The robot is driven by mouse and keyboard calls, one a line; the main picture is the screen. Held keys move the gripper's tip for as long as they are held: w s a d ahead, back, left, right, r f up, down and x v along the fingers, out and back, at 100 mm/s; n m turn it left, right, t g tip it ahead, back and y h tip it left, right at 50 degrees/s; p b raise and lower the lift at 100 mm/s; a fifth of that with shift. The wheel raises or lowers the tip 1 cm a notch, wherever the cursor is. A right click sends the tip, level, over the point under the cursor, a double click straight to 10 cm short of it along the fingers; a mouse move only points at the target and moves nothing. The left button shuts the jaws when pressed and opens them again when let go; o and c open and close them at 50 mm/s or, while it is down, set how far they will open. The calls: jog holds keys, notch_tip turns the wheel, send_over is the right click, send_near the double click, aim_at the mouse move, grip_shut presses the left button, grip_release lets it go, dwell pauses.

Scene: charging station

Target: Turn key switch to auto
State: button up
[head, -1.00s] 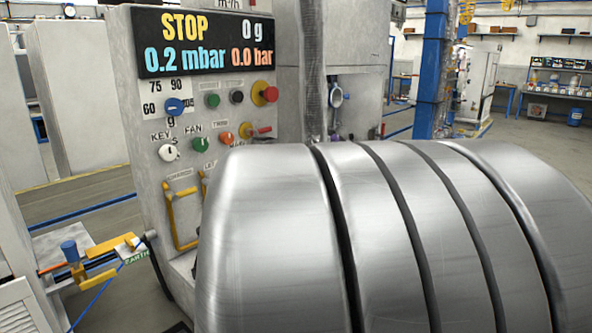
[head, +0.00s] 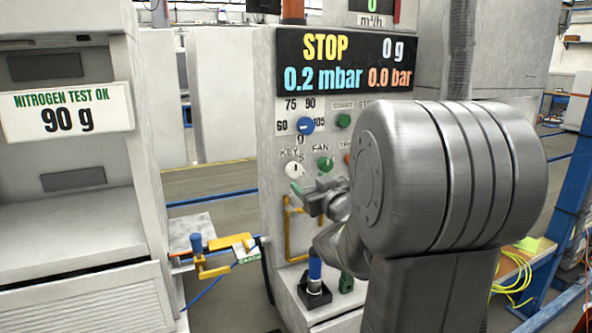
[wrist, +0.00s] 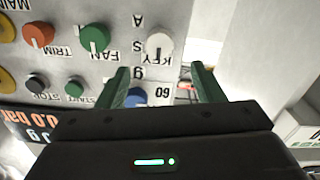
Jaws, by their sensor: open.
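The key switch (head: 293,169) is a round white knob under the label KEY on the grey control panel (head: 268,150). In the wrist view the panel is upside down, and the key switch (wrist: 159,46) shows near the letters A and S. My gripper (head: 309,185) is just below and to the right of the key switch in the head view. Its green fingers are open in the wrist view (wrist: 160,76), with the knob beyond them and roughly centred between them. I see no contact with the knob. My arm hides part of the panel's right side.
The green FAN knob (head: 325,164) is close on the right and the blue dial (head: 305,125) is above. A yellow handle (head: 289,230) is below. A yellow clamp (head: 212,268) and a cabinet with a 90 g sign (head: 66,112) stand left.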

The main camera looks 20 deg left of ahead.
aim_at(296, 171)
jog(key=x, duration=1)
jog(key=shift+w, duration=0.15)
jog(key=c, duration=1)
